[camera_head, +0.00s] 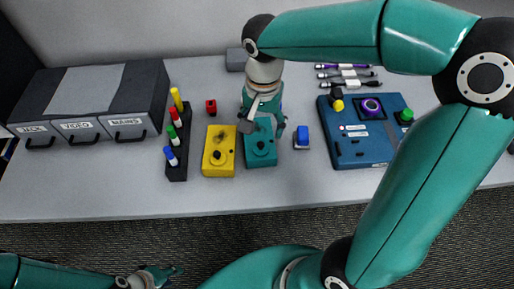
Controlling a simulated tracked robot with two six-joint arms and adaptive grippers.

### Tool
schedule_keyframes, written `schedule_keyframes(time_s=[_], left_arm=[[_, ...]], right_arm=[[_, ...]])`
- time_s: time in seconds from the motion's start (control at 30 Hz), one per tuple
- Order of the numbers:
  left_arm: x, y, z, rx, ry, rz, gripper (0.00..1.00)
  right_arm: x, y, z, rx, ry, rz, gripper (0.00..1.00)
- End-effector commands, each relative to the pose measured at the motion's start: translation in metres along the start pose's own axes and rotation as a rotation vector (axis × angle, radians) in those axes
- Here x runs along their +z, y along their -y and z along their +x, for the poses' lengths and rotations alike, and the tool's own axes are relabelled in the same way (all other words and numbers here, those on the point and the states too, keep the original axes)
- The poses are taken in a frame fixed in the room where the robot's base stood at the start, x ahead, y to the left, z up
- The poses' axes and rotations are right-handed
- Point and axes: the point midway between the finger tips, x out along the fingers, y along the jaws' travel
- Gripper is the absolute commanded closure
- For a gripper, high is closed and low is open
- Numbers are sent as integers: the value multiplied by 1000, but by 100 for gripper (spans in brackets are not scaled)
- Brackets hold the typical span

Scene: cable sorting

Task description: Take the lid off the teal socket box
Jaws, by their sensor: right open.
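The teal socket box (261,155) sits on the table near the middle, just right of a yellow box (218,160). A dark round knob shows on its top. My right gripper (263,122) is above the far part of the teal box, pointing down, with its fingers spread apart. The gripper hides the far end of the box, and I cannot tell whether it touches the lid. My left gripper (172,272) is at the bottom left, in front of the table and away from the boxes. Its fingers look apart and empty.
A black rack (178,173) of coloured plugs stands left of the yellow box. Labelled drawers (100,105) stand at the far left. A blue block (302,135) is right of the teal box, and a blue panel (345,155) lies beyond it. Cables (345,73) lie at the back right.

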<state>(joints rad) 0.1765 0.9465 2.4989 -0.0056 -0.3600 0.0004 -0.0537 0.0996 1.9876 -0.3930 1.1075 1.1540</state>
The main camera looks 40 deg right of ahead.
Motion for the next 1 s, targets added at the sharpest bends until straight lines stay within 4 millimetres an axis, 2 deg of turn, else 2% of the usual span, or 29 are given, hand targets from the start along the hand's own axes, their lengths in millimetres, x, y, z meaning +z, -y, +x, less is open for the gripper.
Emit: schedule_keyframes(time_s=[0.1, 0.37, 0.63, 0.93, 1.0], left_arm=[[0, 0, 0, 0, 0, 0, 60], [0, -1, -2, 0, 0, 0, 60], [0, -2, -6, 0, 0, 0, 60], [0, -2, -6, 0, 0, 0, 60], [0, -2, -6, 0, 0, 0, 60]], right_arm=[[0, -1, 16, 1, 0, 2, 29], [0, 0, 32, 2, 2, 3, 29], [1, 2, 68, 2, 2, 2, 29], [1, 2, 74, -2, 0, 3, 29], [1, 2, 74, -2, 0, 3, 39]])
